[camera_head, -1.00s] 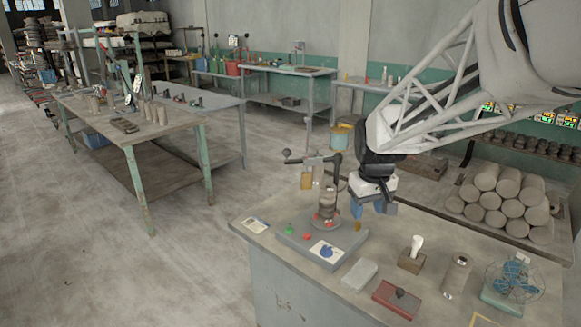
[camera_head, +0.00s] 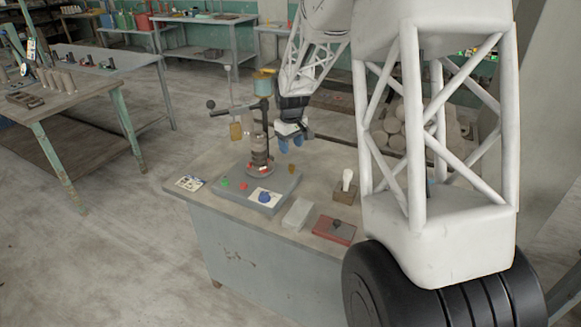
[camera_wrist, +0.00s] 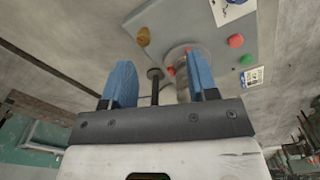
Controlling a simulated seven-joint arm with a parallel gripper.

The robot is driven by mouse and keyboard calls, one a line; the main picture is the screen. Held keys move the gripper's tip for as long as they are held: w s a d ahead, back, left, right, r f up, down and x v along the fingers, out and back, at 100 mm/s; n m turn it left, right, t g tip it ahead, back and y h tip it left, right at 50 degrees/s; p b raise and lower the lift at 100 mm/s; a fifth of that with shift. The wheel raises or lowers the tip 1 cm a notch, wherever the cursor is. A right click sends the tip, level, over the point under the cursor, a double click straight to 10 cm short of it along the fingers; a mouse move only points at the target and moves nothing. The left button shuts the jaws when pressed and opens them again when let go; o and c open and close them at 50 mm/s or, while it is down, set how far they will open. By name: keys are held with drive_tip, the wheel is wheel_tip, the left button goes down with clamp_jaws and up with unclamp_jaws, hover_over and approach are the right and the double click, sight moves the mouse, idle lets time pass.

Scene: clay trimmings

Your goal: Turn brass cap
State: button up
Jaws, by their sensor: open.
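The small brass cap (camera_head: 291,168) sits at the right rear corner of the grey base plate of a press-like device (camera_head: 260,150). It also shows in the wrist view (camera_wrist: 143,36), at the plate's edge. My gripper (camera_head: 291,145) is above the cap in the head view, apart from it, with blue fingers spread and empty. In the wrist view my gripper (camera_wrist: 160,70) has the cap beyond its fingertips, slightly left of the middle. A dark rod with a round knob (camera_wrist: 154,75) and the device's column (camera_wrist: 183,88) appear between the fingers.
The base plate (camera_head: 230,203) carries a green button (camera_head: 224,183), a red button (camera_head: 243,185) and a blue knob (camera_head: 264,197). A brass-coloured block (camera_head: 236,131) hangs left of the column. My arm hides the bench's right side.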

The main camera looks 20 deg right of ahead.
hover_over(292, 165)
drive_tip(key=shift+n, duration=0.3)
wheel_tip(292, 165, down, 6)
drive_tip(key=shift+s+a+f, duration=0.1)
drive_tip(key=shift+f, duration=3.85)
drive_tip(key=shift+c, duration=0.3)
drive_tip(key=c, duration=0.9)
